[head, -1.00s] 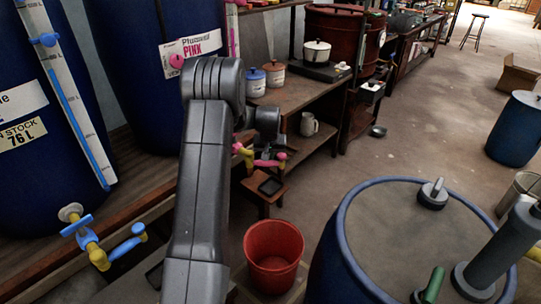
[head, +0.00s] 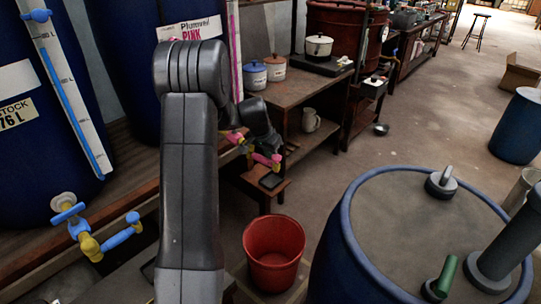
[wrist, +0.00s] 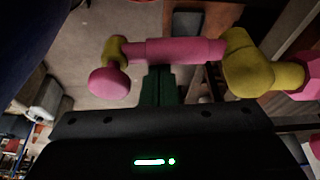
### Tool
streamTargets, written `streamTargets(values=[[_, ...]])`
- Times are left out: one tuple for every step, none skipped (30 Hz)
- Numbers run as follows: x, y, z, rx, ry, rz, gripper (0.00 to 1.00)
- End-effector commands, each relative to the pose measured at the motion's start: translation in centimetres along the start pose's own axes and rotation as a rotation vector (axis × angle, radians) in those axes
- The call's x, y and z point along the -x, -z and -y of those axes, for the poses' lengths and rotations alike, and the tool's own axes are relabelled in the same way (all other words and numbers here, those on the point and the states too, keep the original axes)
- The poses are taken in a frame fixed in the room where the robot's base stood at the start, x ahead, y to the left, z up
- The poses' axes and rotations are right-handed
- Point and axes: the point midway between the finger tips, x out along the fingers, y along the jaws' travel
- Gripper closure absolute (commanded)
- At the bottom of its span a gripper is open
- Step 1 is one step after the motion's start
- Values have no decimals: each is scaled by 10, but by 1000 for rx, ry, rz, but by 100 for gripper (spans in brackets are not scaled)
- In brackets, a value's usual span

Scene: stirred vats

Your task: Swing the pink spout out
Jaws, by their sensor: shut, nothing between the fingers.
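The pink spout (head: 263,158) sticks out from a yellow elbow on the tap of the blue vat labelled PINK (head: 135,50), above the floor near a red bucket. In the wrist view the pink spout (wrist: 180,51) runs across the upper middle, from the yellow elbow (wrist: 255,68) at right to a yellow bend with a pink round end (wrist: 109,82) at left. My gripper (wrist: 160,78) is shut and empty. Its dark green fingers reach up to the spout's lower edge in the picture; I cannot tell whether they touch it. In the head view my arm partly hides the vat and tap.
A red bucket (head: 274,252) stands on the floor below the spout. A small wooden stool (head: 268,184) is behind it. A large blue drum (head: 335,250) with a grey lid fills the lower right. Another vat's blue-and-yellow tap (head: 92,240) is at left.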

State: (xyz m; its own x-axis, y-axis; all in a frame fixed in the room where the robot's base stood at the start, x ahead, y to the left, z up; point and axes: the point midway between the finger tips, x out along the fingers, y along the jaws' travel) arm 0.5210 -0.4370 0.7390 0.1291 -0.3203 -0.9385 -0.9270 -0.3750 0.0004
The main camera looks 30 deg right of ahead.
Motion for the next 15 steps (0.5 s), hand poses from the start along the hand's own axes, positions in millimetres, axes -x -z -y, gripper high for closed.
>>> streamTargets(values=[[0,-2,0,1,0,0,100],[0,-2,0,1,1,0,100],[0,-3,0,1,1,0,100],[1,-4,0,1,1,0,100],[1,-4,0,1,1,0,100],[2,-4,0,1,1,0,100],[2,-4,0,1,1,0,100],[2,-5,0,1,1,0,100],[2,-5,0,1,1,0,100],[2,-5,0,2,1,0,100],[2,-5,0,2,1,0,100],[2,-5,0,2,1,0,100],[2,-5,0,2,1,0,100],[2,-5,0,2,1,0,100],[2,-5,0,2,1,0,100]])
